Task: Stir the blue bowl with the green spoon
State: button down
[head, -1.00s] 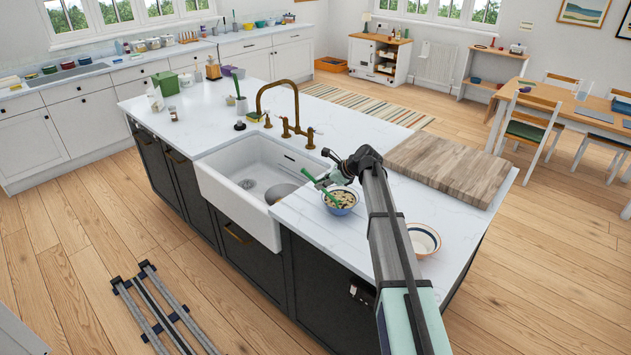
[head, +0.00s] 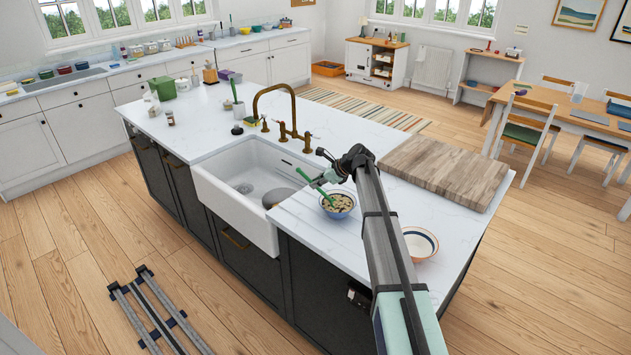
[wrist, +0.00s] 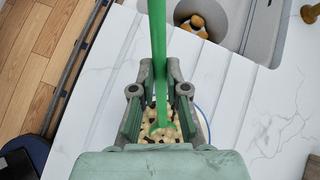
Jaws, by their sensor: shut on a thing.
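The blue bowl (head: 343,211) stands on the white counter to the right of the sink and holds pale food with dark bits. My gripper (head: 331,179) is above the bowl, shut on the green spoon (head: 309,178). The spoon is tilted, with its handle up to the left and its lower end in the bowl. In the wrist view the green spoon (wrist: 158,45) runs down between the fingers of my gripper (wrist: 160,95), and its head rests in the food (wrist: 150,131). Most of the bowl's rim is hidden there by the gripper.
A white bowl with a brown and blue rim (head: 420,243) stands to the right, beyond my arm. A wooden board (head: 445,172) lies behind it. The sink (head: 235,190) with a brass tap (head: 285,105) is at the left. The counter's front edge is close to the blue bowl.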

jog(key=shift+s+d, duration=0.1)
jog(key=shift+s, duration=0.1)
jog(key=shift+r, duration=0.15)
notch_tip(320, 180, up, 9)
jog(key=shift+f, duration=0.2)
dwell(0.7)
dwell(0.5)
jog(key=s+d+m+t+h+b, duration=0.1)
jog(key=s+d+m+h+b, duration=0.1)
jog(key=s, duration=0.4)
jog(key=s+d+m+t+h+b, duration=0.1)
jog(key=s+d+m+h+b, duration=0.1)
jog(key=s+m+b, duration=0.3)
jog(key=s+d+m+t+h+b, duration=0.2)
jog(key=s+d+m+h+b, duration=0.1)
jog(key=s, duration=0.6)
jog(key=shift+s+r+m+h+b, duration=0.25)
jog(key=shift+m+h, duration=0.25)
jog(key=shift+m, duration=0.3)
